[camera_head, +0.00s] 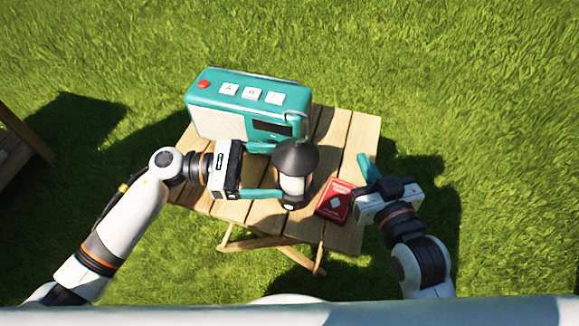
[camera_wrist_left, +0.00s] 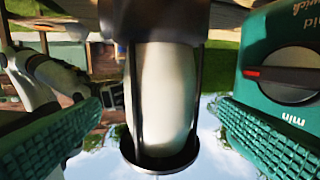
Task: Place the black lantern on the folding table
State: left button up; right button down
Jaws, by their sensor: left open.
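The black lantern (camera_head: 297,157) has a dark conical top and a pale middle. It appears to stand upright on the slatted wooden folding table (camera_head: 358,150), in front of the radio. My left gripper (camera_head: 284,171) is open, with its teal fingers reaching toward the lantern from the left, one on each side. In the left wrist view the lantern's pale body (camera_wrist_left: 163,95) and dark bars lie between the two open fingers, with a visible gap on each side. My right gripper (camera_head: 368,172) is at the table's right edge, away from the lantern; its finger spacing is unclear.
A large teal radio (camera_head: 222,122) stands at the back left of the table, close to my left gripper. A red card box (camera_head: 335,201) lies right of the lantern, near my right gripper. Bare slats show at the table's back right. Grass surrounds the table.

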pick_arm(q)
jog(key=a, duration=0.7)
jog(key=shift+w, duration=0.15)
notch_tip(320, 180, up, 9)
jog(key=w+d+n+t, duration=0.1)
jog(key=w+n+t, duration=0.1)
jog(key=n+t, duration=1.85)
jog(key=s+a+f+n+g+y, duration=0.1)
jog(key=a+f+n+y, duration=0.2)
jog(key=n+y, duration=0.4)
jog(key=s+a+f+n+g+y, duration=0.2)
jog(key=n+y, duration=0.5)
jog(key=n, duration=1.7)
jog(key=shift+s+a+f, duration=0.25)
jog(key=shift+a+f, duration=0.2)
jog(key=shift+f, duration=0.45)
jog(key=shift+n+g, duration=0.25)
